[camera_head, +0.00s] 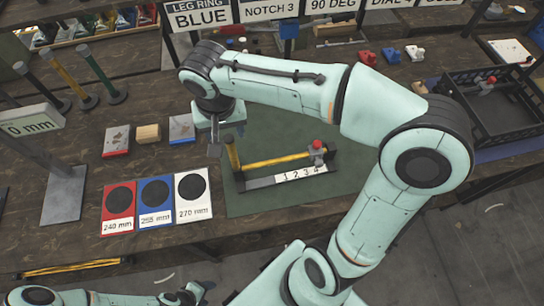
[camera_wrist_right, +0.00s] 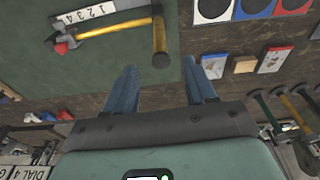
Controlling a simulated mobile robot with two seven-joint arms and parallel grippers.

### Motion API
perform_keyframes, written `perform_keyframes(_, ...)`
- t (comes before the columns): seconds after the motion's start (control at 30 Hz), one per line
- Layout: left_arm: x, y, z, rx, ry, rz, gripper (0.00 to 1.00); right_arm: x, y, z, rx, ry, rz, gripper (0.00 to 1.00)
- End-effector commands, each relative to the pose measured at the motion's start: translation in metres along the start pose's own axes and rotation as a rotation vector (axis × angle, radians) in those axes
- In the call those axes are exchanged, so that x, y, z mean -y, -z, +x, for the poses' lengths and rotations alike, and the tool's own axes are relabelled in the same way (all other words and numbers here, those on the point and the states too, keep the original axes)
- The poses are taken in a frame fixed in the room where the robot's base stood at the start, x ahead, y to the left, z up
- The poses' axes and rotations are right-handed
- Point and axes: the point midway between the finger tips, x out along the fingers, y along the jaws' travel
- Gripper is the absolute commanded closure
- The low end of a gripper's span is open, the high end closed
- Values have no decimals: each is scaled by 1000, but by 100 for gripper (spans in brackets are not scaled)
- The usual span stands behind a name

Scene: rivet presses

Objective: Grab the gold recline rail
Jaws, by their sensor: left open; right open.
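A gold rail (camera_head: 275,160) lies along a dark numbered fixture (camera_head: 258,183) on the green mat. A short gold post (camera_head: 233,155) stands at the fixture's left end. The right wrist view shows the rail (camera_wrist_right: 105,29) and the post (camera_wrist_right: 159,36) beyond my fingers. Another gold rod (camera_head: 69,72) stands on a base at the upper left, between darker rods. My right gripper (camera_head: 214,143) is open and empty, above and just left of the post; its two blue fingers (camera_wrist_right: 162,88) are spread apart. My left gripper (camera_head: 196,291) is low in the picture, below the bench edge.
Red, blue and white cards (camera_head: 156,217) with black discs lie left of the mat. Small blocks (camera_head: 148,134) lie behind them. A black crate (camera_head: 492,125) stands at the right. A sign on a post (camera_head: 45,150) stands at the left. The mat's right part is bare.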

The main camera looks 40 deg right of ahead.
Motion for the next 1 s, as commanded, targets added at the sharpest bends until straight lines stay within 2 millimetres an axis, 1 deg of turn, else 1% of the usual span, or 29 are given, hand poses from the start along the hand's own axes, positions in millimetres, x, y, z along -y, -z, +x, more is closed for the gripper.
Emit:
perform_keyframes(0.03, 2, -2, 3, 3, 1, -2, 44, -1, -2, 14, 7, -4, 0, 45)
perform_keyframes(0.1, 3, -3, 5, 5, 2, -2, 44, -1, -1, 28, 8, -4, 0, 45)
perform_keyframes(0.23, 4, -4, 7, 6, 2, -3, 44, 0, 0, 48, 5, -2, -1, 45)
perform_keyframes(0.3, 4, -4, 8, 6, 2, -3, 44, 0, 0, 55, 5, -2, 0, 45)
perform_keyframes(0.47, 4, -4, 7, 5, 2, -2, 44, -1, 1, 64, 4, -2, 0, 45)
perform_keyframes(0.67, 2, -1, 3, 2, 1, -1, 44, -1, 9, 92, 7, -1, 0, 45)
perform_keyframes(0.8, 3, -2, 5, 3, 1, -1, 44, -1, 8, 108, 5, 0, -2, 45)
perform_keyframes(1.0, 3, -3, 5, 3, 1, -1, 44, 0, 9, 111, 1, 2, -1, 45)
